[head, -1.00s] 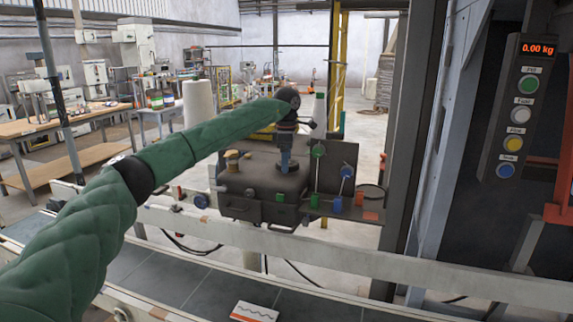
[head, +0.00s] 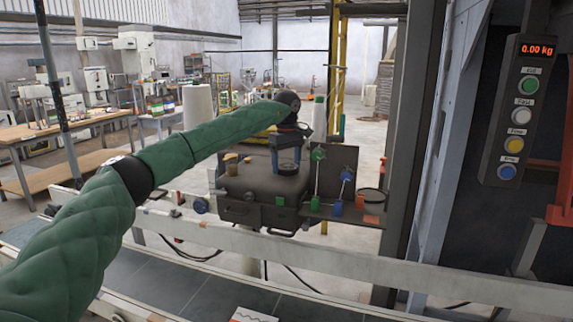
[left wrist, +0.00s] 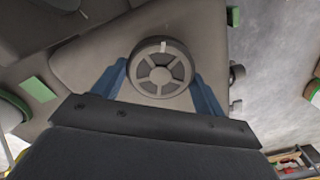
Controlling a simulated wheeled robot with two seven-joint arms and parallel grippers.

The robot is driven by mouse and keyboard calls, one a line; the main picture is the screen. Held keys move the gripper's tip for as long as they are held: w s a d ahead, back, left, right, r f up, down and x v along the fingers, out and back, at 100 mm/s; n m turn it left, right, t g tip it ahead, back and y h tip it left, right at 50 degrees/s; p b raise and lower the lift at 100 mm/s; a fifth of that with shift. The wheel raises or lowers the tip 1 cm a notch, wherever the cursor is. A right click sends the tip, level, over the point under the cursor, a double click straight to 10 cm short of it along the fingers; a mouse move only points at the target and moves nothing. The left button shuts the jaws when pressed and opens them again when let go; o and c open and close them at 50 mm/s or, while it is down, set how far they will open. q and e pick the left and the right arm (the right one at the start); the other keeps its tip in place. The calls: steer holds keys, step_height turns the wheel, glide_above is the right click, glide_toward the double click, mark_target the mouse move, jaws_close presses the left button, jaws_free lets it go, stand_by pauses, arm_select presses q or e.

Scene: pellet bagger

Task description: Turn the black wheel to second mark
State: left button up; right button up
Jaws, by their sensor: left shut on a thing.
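The black wheel (left wrist: 160,75) shows in the left wrist view as a dark round rim with several spokes and a small pale mark at its top edge. It sits on the grey-brown top of the machine box (head: 240,183). My left gripper (head: 287,166) reaches down over the box in the head view. Its blue fingers (left wrist: 160,88) stand on both sides of the wheel in the left wrist view, shut on it. In the head view the gripper largely hides the wheel. I cannot make out a numbered scale or second mark. My right gripper is not in view.
A panel with green and blue levers (head: 330,180) stands right of the wheel. A white rail (head: 330,256) and a dark conveyor (head: 190,290) run in front. A button panel (head: 515,110) reading 0.00 kg hangs at right. A white box (head: 252,315) lies at the bottom edge.

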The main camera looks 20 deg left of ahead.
mark_target(287, 166)
arm_select(q)
steer(key=shift+m, duration=0.3)
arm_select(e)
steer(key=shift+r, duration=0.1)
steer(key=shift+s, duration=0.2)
arm_select(q)
steer(key=o, duration=1)
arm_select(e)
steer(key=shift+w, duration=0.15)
arm_select(q)
steer(key=shift+r, duration=0.25)
step_height(287, 166, up, 6)
steer(key=shift+r+b, duration=0.1)
steer(key=shift+b, duration=0.95)
steer(key=shift+r, duration=0.55)
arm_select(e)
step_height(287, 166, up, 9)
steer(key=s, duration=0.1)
arm_select(q)
steer(key=shift+f, duration=0.1)
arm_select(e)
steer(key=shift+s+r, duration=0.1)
